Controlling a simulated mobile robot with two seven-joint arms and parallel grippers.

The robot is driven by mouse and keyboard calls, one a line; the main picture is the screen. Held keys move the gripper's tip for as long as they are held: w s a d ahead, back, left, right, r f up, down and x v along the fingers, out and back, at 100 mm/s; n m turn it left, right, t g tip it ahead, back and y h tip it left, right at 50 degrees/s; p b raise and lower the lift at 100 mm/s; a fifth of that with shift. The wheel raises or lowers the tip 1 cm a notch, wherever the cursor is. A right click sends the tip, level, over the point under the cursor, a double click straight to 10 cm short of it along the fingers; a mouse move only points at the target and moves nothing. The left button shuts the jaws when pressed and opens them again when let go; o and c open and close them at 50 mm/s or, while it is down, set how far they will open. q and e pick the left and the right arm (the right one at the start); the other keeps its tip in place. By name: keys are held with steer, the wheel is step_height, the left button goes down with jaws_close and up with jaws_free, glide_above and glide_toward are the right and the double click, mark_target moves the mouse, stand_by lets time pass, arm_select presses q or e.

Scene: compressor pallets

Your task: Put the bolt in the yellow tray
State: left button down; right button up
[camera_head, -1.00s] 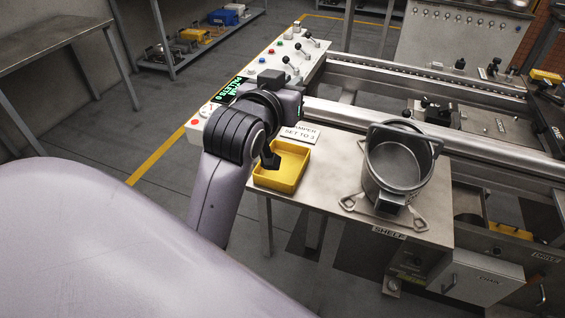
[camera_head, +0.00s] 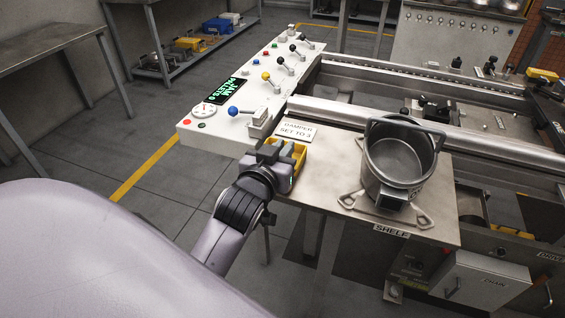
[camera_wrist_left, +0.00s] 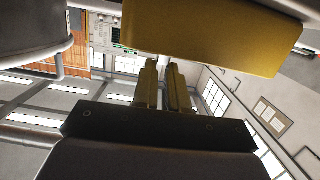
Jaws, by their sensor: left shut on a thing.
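The yellow tray (camera_head: 301,154) is on the near left part of the metal shelf, just below the white damper sign. My left gripper (camera_head: 284,158) is at the tray and hides most of it in the head view. In the left wrist view the yellow tray (camera_wrist_left: 205,38) fills the top, close to my left fingertips (camera_wrist_left: 166,66). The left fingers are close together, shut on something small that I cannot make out. I cannot identify the bolt in either view. My right gripper is not in view.
A metal pot (camera_head: 400,160) stands on the shelf (camera_head: 328,165) to the right of the tray. A white control panel (camera_head: 215,130) with levers lies beyond on the left. The sign (camera_head: 296,131) lies behind the tray. Bare shelf shows between tray and pot.

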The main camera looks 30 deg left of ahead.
arm_select(q)
steer(key=shift+f, duration=1.45)
steer(key=shift+f+b, duration=0.2)
steer(key=shift+b, duration=0.1)
steer(key=c, duration=1.4)
jaws_free()
steer(key=shift+c, duration=0.2)
steer(key=shift+r, duration=0.25)
steer(key=shift+s, duration=0.1)
